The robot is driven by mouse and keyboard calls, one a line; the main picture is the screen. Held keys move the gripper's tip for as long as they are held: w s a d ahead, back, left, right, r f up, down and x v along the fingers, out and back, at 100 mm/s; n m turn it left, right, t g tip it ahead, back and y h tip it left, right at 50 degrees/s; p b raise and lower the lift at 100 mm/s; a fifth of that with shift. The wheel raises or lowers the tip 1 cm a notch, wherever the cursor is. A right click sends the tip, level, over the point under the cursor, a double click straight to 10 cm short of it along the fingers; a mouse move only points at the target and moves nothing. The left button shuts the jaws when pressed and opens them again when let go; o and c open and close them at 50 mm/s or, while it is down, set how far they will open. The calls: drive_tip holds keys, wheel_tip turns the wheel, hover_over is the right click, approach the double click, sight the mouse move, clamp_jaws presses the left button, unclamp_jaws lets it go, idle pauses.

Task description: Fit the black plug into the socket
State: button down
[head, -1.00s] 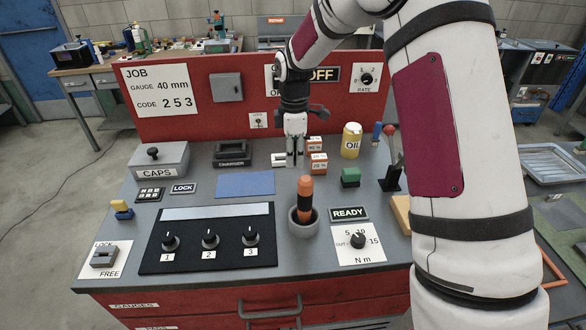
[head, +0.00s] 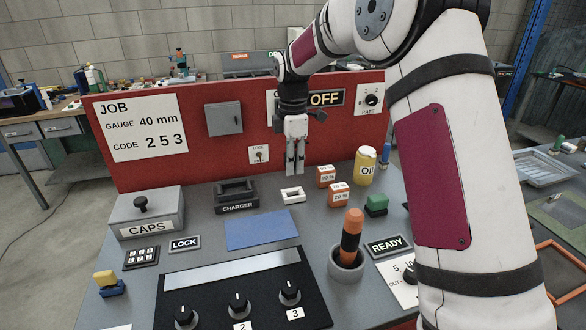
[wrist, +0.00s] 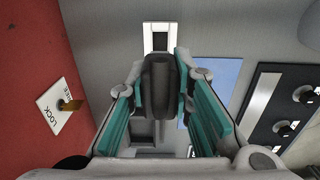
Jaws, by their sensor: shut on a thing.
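My gripper (head: 295,170) hangs fingers-down over the back of the bench, in front of the red panel. In the wrist view its teal-padded fingers (wrist: 178,95) are closed on a dark grey-black piece, apparently the black plug (wrist: 160,85). In the head view the fingers mostly hide the plug. A white rectangular block with a dark opening, apparently the socket (head: 292,188), lies on the bench just in front of the fingertips in the head view. It also shows beyond the plug in the wrist view (wrist: 147,37). The plug appears apart from it.
The black charger dock (head: 236,208) stands left of the white block. Two orange-and-white boxes (head: 326,184) and a yellow oil can (head: 365,172) are to its right. The red panel (head: 200,160) with a lock plate (head: 251,155) is close behind. A blue mat (head: 262,230) lies flat in front.

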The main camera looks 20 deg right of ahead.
idle(0.4)
drive_tip(key=shift+f+b, duration=0.6)
drive_tip(key=shift+f, duration=2.3)
drive_tip(key=shift+f, duration=0.9)
drive_tip(key=c, duration=1.3)
unclamp_jaws()
drive_tip(key=shift+c, duration=0.2)
wheel_tip(320, 180, up, 11)
drive_tip(key=shift+r, duration=0.45)
